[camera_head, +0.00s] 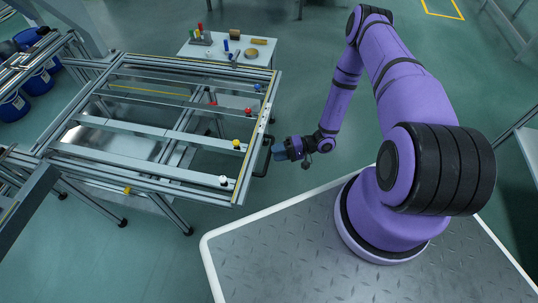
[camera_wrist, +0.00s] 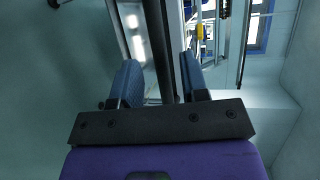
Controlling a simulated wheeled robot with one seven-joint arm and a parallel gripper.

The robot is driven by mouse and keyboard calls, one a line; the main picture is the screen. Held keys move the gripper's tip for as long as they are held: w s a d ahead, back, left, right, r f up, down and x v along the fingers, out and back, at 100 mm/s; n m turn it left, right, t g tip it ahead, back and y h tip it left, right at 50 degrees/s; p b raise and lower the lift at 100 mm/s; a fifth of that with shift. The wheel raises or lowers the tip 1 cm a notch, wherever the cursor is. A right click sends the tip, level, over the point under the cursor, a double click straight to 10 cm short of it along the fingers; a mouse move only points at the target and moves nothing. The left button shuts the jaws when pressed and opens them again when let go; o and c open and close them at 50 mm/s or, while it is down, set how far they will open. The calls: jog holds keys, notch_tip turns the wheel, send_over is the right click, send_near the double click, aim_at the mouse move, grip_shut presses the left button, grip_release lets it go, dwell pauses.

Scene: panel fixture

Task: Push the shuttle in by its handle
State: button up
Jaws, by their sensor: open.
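The shuttle (camera_head: 257,137) is a metal frame with cross rails, standing out toward me at the right end of the fixture in the head view. Its dark handle (camera_head: 266,158) is a bar on the outer end rail. My gripper (camera_head: 280,154) is at the handle, just right of the end rail. In the wrist view my gripper (camera_wrist: 160,78) has its two blue fingers apart, with the dark handle bar (camera_wrist: 158,45) running between them. I cannot tell whether either finger touches the bar. The lower part of the bar is hidden by the gripper body.
Coloured knobs, including a yellow one (camera_head: 236,144) and a white one (camera_head: 223,180), sit on the rails. A small white table (camera_head: 262,58) with parts stands behind the fixture. Blue bins (camera_head: 40,82) stand at far left. The floor right of the handle is clear.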

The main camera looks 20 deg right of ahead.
aim_at(269, 154)
jog(key=shift+x, duration=1.85)
jog(key=shift+c, duration=0.5)
grip_shut()
